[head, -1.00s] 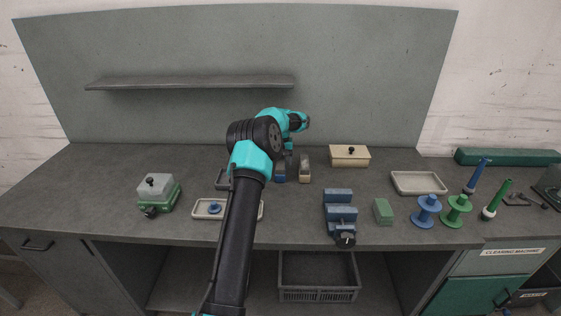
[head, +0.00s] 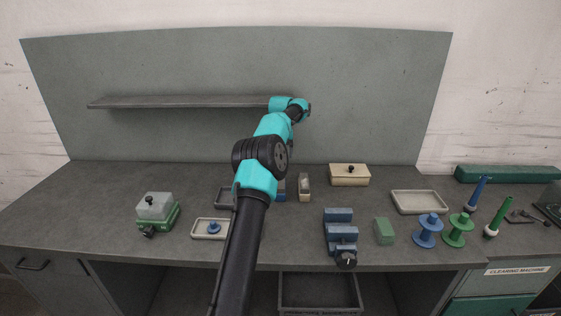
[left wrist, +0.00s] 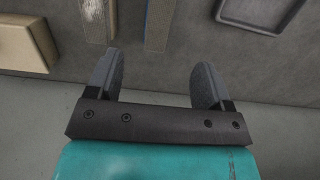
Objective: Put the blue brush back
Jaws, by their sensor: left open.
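A brush with a blue part (head: 281,191) stands or lies at the back middle of the bench, partly hidden behind my left arm in the head view. In the left wrist view the blue-edged brush (left wrist: 158,24) is at the top middle, beyond the fingertips. My left gripper (left wrist: 156,65) is open and empty, its fingers apart and not touching the brush. In the head view its fingers cannot be made out, and the wrist is up in front of the shelf. My right gripper is not in view.
A pale brush (head: 304,187) is beside the blue one, with a cream lidded box (head: 350,175) to its right. A dark tray (head: 224,198) is to the left. A blue vise-like block (head: 340,232) is in front. A shelf (head: 180,102) hangs behind.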

